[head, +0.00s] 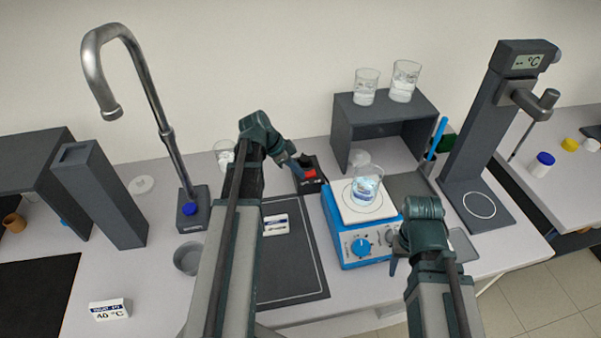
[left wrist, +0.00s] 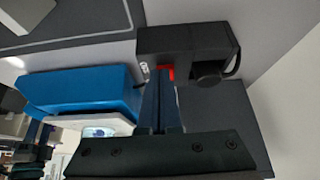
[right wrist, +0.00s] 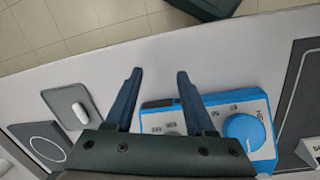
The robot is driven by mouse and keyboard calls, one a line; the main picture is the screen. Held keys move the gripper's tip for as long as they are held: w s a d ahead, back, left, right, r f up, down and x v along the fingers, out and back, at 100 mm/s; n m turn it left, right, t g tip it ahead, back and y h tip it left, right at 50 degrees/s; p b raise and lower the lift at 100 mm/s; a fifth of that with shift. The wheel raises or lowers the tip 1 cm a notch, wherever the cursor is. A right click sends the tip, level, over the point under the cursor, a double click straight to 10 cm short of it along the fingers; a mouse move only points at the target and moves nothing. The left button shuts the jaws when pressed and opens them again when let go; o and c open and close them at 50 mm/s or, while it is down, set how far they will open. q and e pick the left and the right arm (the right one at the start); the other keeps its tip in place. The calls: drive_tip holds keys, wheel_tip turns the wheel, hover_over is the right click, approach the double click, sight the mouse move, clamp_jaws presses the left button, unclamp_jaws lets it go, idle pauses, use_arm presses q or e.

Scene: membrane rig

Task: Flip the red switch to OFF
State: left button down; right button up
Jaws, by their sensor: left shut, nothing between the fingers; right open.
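The red switch (head: 310,173) sits on a small black box (head: 316,185) behind the blue hotplate's left side. In the left wrist view a bit of the red switch (left wrist: 170,72) shows right by the fingertips. My left gripper (head: 296,172) is shut and empty, its tips at the switch's left side; they look very close to it or touching, but I cannot tell which. The fingers (left wrist: 161,72) hide part of the switch, and its position is not readable. My right gripper (right wrist: 158,75) is open and empty above the front of the hotplate.
The blue hotplate (head: 345,246) carries a beaker (head: 366,186) on its white top. A grey shelf (head: 345,124) with two beakers stands behind. A tall faucet (head: 160,120) stands left.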

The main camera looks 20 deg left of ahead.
use_arm(q)
drive_tip(key=shift+w+d+r, duration=0.1)
drive_tip(key=shift+d+r, duration=0.05)
drive_tip(key=shift+r, duration=0.05)
use_arm(e)
drive_tip(key=shift+r, duration=0.2)
use_arm(q)
drive_tip(key=shift+w+d+r+p, duration=0.25)
drive_tip(key=shift+w+d+p, duration=0.1)
drive_tip(key=shift+w+d, duration=0.1)
use_arm(e)
drive_tip(key=shift+r, duration=0.25)
use_arm(q)
drive_tip(key=shift+s, duration=0.1)
drive_tip(key=shift+r, duration=0.1)
use_arm(e)
drive_tip(key=shift+r, duration=0.1)
